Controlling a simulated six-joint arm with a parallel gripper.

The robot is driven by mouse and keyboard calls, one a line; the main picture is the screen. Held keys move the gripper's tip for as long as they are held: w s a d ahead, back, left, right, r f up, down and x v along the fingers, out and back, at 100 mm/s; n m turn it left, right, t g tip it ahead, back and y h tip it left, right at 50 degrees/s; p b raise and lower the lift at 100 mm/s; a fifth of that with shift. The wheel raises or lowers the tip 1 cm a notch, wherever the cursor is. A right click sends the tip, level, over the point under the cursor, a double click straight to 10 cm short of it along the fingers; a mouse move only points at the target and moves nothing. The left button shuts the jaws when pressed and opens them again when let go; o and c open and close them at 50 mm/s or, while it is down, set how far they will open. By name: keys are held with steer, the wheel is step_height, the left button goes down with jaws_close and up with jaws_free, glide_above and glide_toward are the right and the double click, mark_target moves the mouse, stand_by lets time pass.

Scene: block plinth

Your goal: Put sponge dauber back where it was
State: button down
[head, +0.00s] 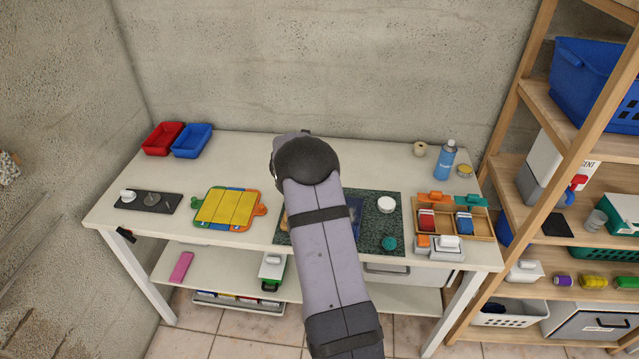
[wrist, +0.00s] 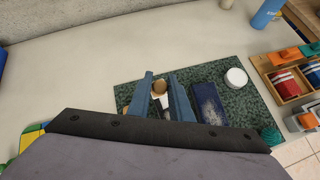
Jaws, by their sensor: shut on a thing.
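My gripper (wrist: 160,80) shows in the wrist view as two blue-grey fingers over the dark green speckled mat (wrist: 247,100). Between the fingers is the sponge dauber (wrist: 159,87), seen as a round brown end, with something whitish below it. The gripper is shut on it. I cannot tell whether the dauber touches the mat. In the head view my arm hides the gripper, the dauber and part of the mat (head: 374,225).
On the mat are a dark blue worn pad (wrist: 210,105), a round white item (head: 386,204) and a teal ridged item (head: 389,243). A wooden tray (head: 480,225) stands right of the mat, a yellow-topped board (head: 228,207) left. The table behind the mat is mostly clear.

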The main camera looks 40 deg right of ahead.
steer(key=shift+d, duration=0.1)
steer(key=s+d+r+m+g, duration=0.2)
steer(key=s+d+m+g, duration=0.2)
steer(key=s+d, duration=1)
steer(key=s+d+m+g+b, duration=0.1)
steer(key=s+d+m+g, duration=0.2)
steer(key=s, duration=0.4)
steer(key=shift+w+a+f+n+t+y, duration=0.3)
steer(key=shift+a+f+n+t+y, duration=0.3)
steer(key=shift+n, duration=0.45)
steer(key=shift+w+a+f+n+t+y, duration=0.25)
steer(key=shift+w+a+f+n+t, duration=0.15)
steer(key=shift+a+n+t, duration=0.55)
steer(key=shift+w+a+f+n+t+y, duration=0.25)
steer(key=shift+a+f+n+t+y, duration=0.25)
steer(key=shift+n, duration=0.7)
steer(key=shift+f, duration=5.05)
steer(key=shift+f, duration=0.1)
